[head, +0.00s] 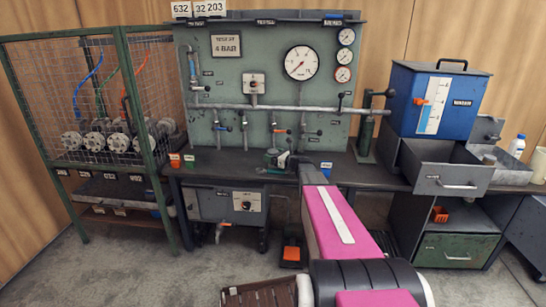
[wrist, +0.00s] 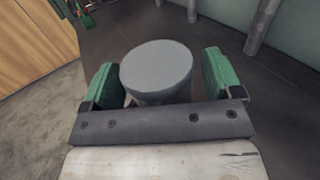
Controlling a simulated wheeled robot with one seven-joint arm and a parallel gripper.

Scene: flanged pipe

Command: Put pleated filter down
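A grey cylinder with a flat round top (wrist: 157,66), which looks like the pleated filter, stands between the green fingers of my gripper (wrist: 160,85) in the wrist view. A narrow gap shows between the cylinder and the right finger, and a dark gap shows low beside the left finger. The fingers look open around it rather than shut on it. Its pleats and its base are hidden.
The green test panel (head: 225,80) with gauges and pipes rises behind the bench. A wire cage (head: 95,100) with flanged parts stands left. A blue tank (head: 437,100) above an open grey drawer (head: 450,175) stands right.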

